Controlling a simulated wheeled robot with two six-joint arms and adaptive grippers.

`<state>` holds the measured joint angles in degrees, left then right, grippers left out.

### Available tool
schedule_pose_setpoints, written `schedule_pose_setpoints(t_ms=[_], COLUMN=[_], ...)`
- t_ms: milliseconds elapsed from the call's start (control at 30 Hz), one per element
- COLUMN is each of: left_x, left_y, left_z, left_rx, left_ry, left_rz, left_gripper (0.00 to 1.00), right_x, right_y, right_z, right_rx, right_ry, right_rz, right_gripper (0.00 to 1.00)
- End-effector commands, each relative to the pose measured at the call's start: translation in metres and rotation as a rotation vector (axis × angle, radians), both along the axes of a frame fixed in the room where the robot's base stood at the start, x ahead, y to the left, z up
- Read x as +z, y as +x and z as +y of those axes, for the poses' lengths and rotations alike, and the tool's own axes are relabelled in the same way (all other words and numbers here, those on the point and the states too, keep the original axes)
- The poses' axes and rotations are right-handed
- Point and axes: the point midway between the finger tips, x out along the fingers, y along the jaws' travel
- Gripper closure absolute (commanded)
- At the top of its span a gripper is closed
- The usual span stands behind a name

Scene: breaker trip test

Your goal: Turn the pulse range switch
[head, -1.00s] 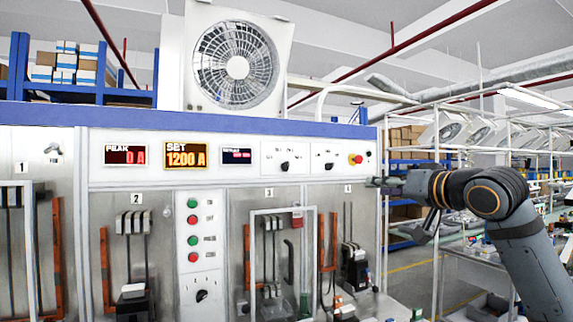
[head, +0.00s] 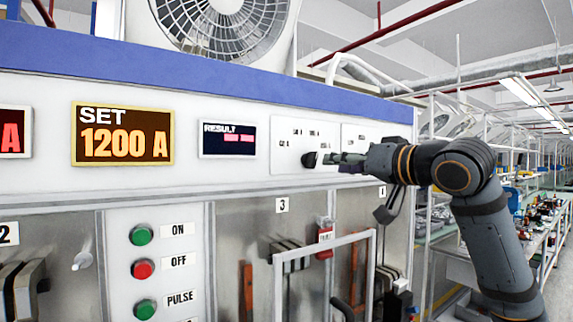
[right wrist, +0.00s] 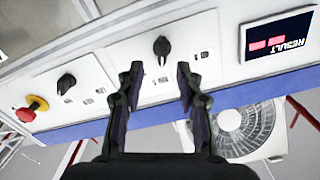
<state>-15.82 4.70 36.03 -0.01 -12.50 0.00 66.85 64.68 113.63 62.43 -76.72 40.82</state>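A black rotary switch (head: 309,160) sits on the white panel just right of the RESULT display. It also shows in the right wrist view (right wrist: 162,46), beyond and between my fingertips. The small labels around it are too small to read. My right gripper (head: 338,160) comes in from the right, close in front of this switch; in the right wrist view its two fingers (right wrist: 159,73) are apart with nothing held. Whether a finger touches the switch I cannot tell. A second black rotary switch (right wrist: 66,83) is on the neighbouring plate. My left gripper is not in view.
A red button on a yellow base (right wrist: 32,107) sits beyond the second switch. The SET display (head: 123,134) reads 1200 A. Green and red buttons (head: 143,269) line the lower panel. A light metal frame (head: 325,245) stands out below the switches.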

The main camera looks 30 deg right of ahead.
Motion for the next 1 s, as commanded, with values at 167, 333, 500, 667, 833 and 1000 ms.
schedule_pose_setpoints(t_ms=[167, 333, 500, 667, 833, 1000], left_x=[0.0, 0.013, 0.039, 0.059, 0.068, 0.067], left_y=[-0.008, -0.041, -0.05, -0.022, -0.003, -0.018], left_z=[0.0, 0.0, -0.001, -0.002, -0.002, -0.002], left_rx=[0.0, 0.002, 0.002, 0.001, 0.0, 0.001], left_ry=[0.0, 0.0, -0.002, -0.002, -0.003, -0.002], left_rz=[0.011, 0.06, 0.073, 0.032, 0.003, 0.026], left_gripper=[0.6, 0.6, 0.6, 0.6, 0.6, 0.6], right_x=[0.001, 0.004, 0.006, 0.004, 0.001, -0.002], right_y=[0.0, 0.018, 0.055, 0.085, 0.102, 0.105], right_z=[0.0, 0.002, 0.005, 0.007, 0.008, 0.008], right_rx=[-0.001, 0.002, 0.004, 0.003, 0.0, -0.001], right_ry=[-0.001, 0.002, 0.005, 0.003, 0.001, -0.001], right_rz=[-0.001, 0.004, 0.004, 0.002, 0.0, -0.001], right_gripper=[0.64, 0.64, 0.64, 0.64, 0.64, 0.64])
